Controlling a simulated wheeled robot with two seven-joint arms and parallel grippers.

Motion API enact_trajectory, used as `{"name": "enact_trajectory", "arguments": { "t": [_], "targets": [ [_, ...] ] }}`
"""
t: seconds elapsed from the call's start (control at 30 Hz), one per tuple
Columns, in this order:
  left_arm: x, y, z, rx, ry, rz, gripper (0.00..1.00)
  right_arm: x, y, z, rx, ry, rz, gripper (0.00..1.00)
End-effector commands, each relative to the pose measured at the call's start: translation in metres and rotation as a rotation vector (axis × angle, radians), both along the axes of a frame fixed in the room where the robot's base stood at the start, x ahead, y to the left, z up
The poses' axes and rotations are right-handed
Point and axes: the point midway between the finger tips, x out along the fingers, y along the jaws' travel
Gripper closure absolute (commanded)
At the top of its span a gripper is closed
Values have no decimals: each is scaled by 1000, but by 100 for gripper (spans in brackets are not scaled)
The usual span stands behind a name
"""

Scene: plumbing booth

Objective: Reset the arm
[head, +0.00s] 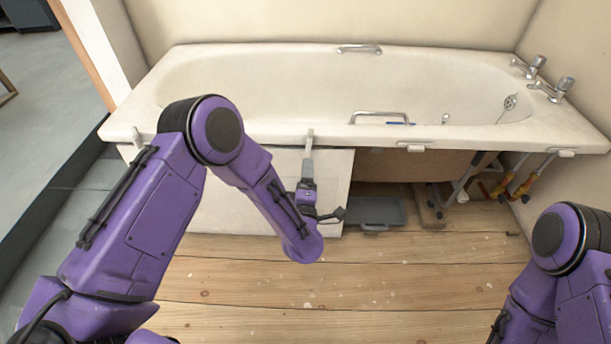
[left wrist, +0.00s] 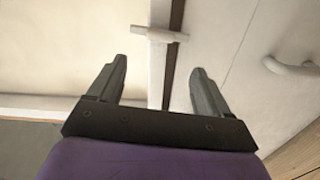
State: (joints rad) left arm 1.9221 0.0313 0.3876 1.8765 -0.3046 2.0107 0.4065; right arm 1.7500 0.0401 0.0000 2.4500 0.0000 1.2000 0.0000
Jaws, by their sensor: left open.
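My left arm reaches from the left, with its purple forearm in front of the bath. My left gripper (head: 308,165) is up at the bath's front rim, just below a white clip (head: 310,134).
The white bath (head: 250,85) fills the back. A white panel (head: 230,205) covers its left front; the right is open, showing pipes (head: 495,185). A grey case (head: 375,211) lies on the floor there. The wooden floor (head: 380,285) in front is clear.

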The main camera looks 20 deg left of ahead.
Motion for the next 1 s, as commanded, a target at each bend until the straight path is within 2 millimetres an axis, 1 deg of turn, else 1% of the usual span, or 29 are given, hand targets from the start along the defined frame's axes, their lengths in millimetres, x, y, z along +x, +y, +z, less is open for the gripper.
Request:
{"name": "enact_trajectory", "arguments": {
  "t": [0.43,0.47,0.5,0.53,0.57,0.6,0.67,0.7,0.77,0.8,0.87,0.9,0.97,1.0],
  "targets": [
    [0,-1,-1,13,6,-4,21,0,0,0,0,0,0,57],
    [1,-3,-3,35,22,-17,21,0,0,0,0,0,0,57],
    [-1,-7,-9,82,68,-45,21,0,0,0,0,0,0,57],
    [-7,-11,-20,137,129,-79,21,0,0,0,0,0,0,57],
    [-18,-11,-36,206,212,-120,21,0,0,0,0,0,0,57],
    [-37,-7,-60,298,325,-173,21,0,0,0,0,0,0,57],
    [-74,5,-97,424,507,-254,21,0,0,0,0,0,0,57],
    [-101,15,-119,496,622,-306,21,0,0,0,0,0,0,57],
    [-141,31,-145,581,779,-374,21,0,0,0,0,0,0,57],
    [-167,42,-158,623,869,-413,21,0,0,0,0,0,0,57],
    [-203,57,-172,673,989,-464,21,0,0,0,0,0,0,57],
    [-226,67,-179,698,1066,-495,21,0,0,0,0,0,0,57],
    [-258,81,-186,725,1163,-530,21,0,0,0,0,0,0,57],
    [-278,90,-189,738,1224,-549,21,0,0,0,0,0,0,57]
  ]
}}
